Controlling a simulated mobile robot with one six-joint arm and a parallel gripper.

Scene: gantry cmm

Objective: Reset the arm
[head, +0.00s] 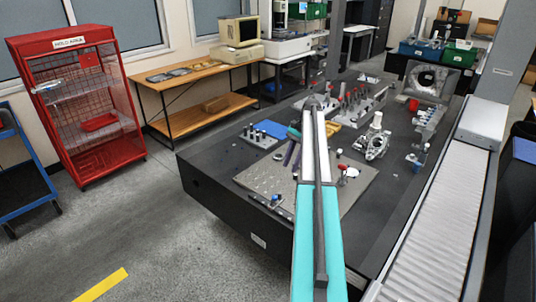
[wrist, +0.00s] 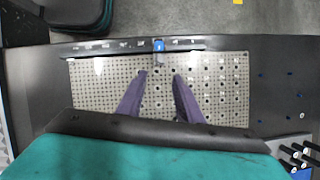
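My arm reaches out from the bottom of the head view over the dark granite table (head: 225,185). My gripper (head: 291,158) hangs from its far end, pointing down, partly hidden behind the arm links. In the wrist view, the two purple fingers of my gripper (wrist: 160,77) stand apart with nothing between them. They are above the grey perforated fixture plate (wrist: 90,85), which also shows in the head view (head: 350,195). The height of the fingertips over the plate is hard to tell.
A blue clamp (wrist: 158,45) sits at the plate's edge. A white metal casting (head: 374,142) and racks of small parts (head: 352,100) stand on the table. A conveyor (head: 432,235) runs along the right. A red cage (head: 85,105) stands left. Floor at lower left is clear.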

